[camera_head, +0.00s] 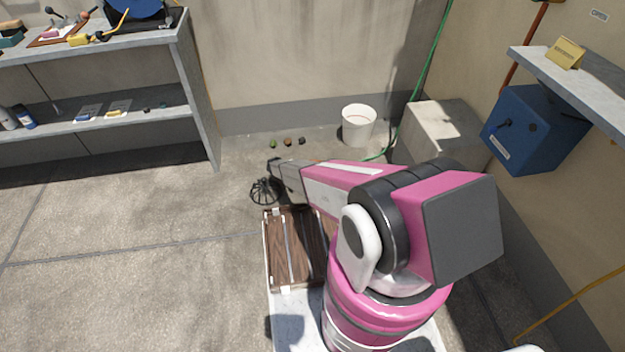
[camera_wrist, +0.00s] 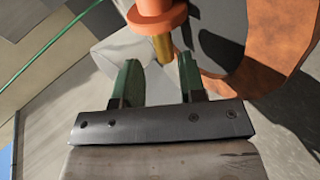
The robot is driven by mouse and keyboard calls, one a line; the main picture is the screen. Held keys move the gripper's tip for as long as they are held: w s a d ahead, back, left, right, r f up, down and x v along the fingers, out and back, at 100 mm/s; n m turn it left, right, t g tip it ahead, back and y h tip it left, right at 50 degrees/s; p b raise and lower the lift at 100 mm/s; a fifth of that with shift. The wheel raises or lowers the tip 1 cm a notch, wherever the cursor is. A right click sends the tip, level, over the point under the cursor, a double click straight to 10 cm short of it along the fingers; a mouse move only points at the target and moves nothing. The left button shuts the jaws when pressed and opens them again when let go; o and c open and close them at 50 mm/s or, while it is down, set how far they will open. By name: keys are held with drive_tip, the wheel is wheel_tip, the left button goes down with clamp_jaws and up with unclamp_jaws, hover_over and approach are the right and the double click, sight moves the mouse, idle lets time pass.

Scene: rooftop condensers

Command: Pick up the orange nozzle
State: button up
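In the wrist view, an orange piece with a round collar and a brass-coloured tip, which looks like the orange nozzle (camera_wrist: 157,18), is at the top centre. Its tip points down toward the gap between the fingers. My gripper (camera_wrist: 160,70) is open, with a dark green finger on each side of that gap; neither finger visibly touches the tip. In the head view, my gripper (camera_head: 272,168) is small and dark, left of centre. A small orange-brown item (camera_head: 288,141) lies on the floor behind it, between a green item (camera_head: 272,143) and a dark item (camera_head: 302,141).
A large orange-brown curved piece (camera_wrist: 275,75) is close at the right of the wrist view. A dark spoked ring (camera_head: 263,191) shows beside my gripper. A white bucket (camera_head: 358,126), concrete block (camera_head: 438,130) and green hose (camera_head: 433,55) are near the wall. Shelves (camera_head: 150,112) stand left.

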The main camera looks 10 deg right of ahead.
drive_tip(key=x, duration=0.5)
drive_tip(key=shift+d+f, duration=0.25)
drive_tip(key=shift+f, duration=0.05)
clamp_jaws()
